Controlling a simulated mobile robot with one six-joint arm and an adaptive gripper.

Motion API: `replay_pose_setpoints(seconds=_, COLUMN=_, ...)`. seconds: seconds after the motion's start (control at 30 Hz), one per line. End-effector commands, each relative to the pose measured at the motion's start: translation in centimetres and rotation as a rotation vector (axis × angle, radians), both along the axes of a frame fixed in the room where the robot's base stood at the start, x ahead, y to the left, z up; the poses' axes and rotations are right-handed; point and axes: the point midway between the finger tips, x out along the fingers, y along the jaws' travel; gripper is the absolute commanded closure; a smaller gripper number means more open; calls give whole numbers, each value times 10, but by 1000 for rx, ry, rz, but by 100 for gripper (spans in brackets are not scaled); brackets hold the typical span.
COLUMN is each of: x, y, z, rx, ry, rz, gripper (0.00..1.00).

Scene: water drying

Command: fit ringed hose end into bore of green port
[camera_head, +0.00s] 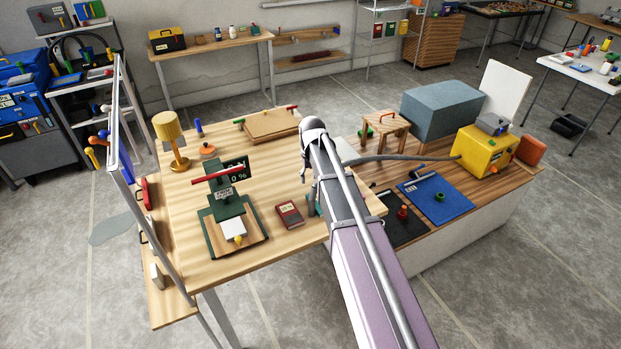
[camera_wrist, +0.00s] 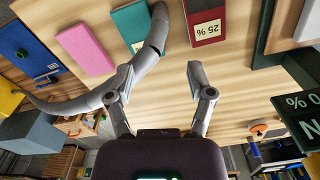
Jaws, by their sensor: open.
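My gripper (camera_wrist: 160,72) is open, with its two fingers apart and bare wood between them. A grey hose (camera_wrist: 78,104) curves in from the left in the wrist view, passes at the left fingertip and bends up to a darker end part (camera_wrist: 158,32).
A red 25 % box (camera_wrist: 206,20) and a pink block (camera_wrist: 85,48) lie near my gripper. A green press-like stand (camera_head: 228,208) with a dark display is left of my arm. A blue mat (camera_head: 425,205) lies on the right. The front left wooden tabletop (camera_head: 190,255) is partly clear.

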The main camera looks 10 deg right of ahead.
Motion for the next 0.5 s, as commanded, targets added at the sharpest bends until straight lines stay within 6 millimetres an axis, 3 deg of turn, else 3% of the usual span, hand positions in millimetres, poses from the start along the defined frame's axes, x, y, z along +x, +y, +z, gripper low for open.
replay_pose_setpoints(seconds=0.5, x=-3, y=0, z=0, rx=0, ry=0, rz=0, gripper=31)
